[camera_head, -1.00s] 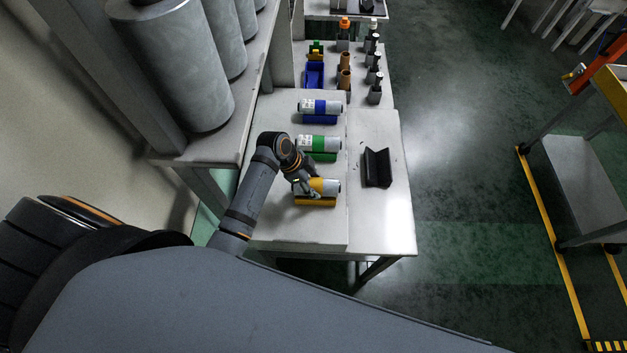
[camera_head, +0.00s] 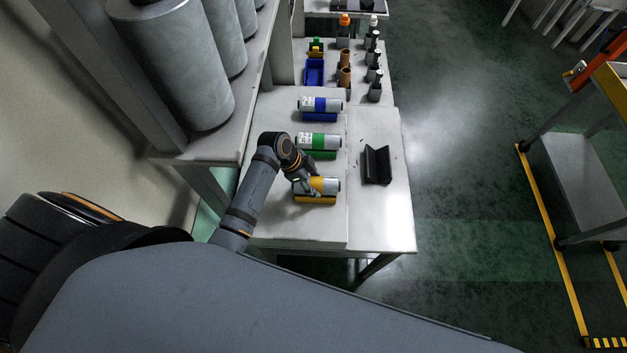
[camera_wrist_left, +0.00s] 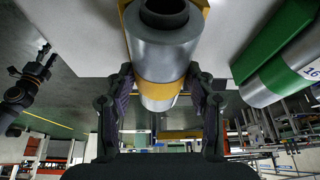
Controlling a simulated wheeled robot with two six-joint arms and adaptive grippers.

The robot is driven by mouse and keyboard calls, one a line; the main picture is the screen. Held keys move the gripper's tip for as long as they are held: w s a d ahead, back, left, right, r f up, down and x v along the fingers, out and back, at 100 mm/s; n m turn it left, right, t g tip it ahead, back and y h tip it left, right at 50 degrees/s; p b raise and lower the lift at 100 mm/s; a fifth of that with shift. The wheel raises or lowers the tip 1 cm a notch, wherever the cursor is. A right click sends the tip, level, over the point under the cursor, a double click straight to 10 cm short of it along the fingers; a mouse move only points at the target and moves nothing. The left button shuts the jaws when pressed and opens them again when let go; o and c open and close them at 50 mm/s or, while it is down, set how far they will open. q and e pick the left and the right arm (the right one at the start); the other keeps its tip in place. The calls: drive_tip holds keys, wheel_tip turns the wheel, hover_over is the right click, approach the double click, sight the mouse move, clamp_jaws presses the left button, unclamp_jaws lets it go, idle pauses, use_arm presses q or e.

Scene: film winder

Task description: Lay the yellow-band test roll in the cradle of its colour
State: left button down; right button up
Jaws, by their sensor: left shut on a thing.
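The yellow-band test roll (camera_head: 326,185) is a silver cylinder with a yellow band. It lies in the yellow cradle (camera_head: 316,199) at the near end of the table's row. My left gripper (camera_head: 308,186) is at the roll's left part, shut on it. In the left wrist view the roll (camera_wrist_left: 162,62) lies between the two fingers, and part of the yellow cradle (camera_wrist_left: 203,4) shows at the top. Whether the roll rests fully on the cradle is hard to tell.
The green-band roll (camera_head: 318,141) and blue-band roll (camera_head: 320,105) lie in green and blue cradles farther along the table. A black V-shaped cradle (camera_head: 377,165) stands empty to the right. Large grey rolls (camera_head: 175,65) fill the left rack.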

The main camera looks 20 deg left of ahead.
use_arm(q)
drive_tip(key=shift+f, duration=0.15)
drive_tip(key=c, duration=0.9)
unclamp_jaws()
drive_tip(key=o, duration=0.5)
wheel_tip(320, 180, up, 10)
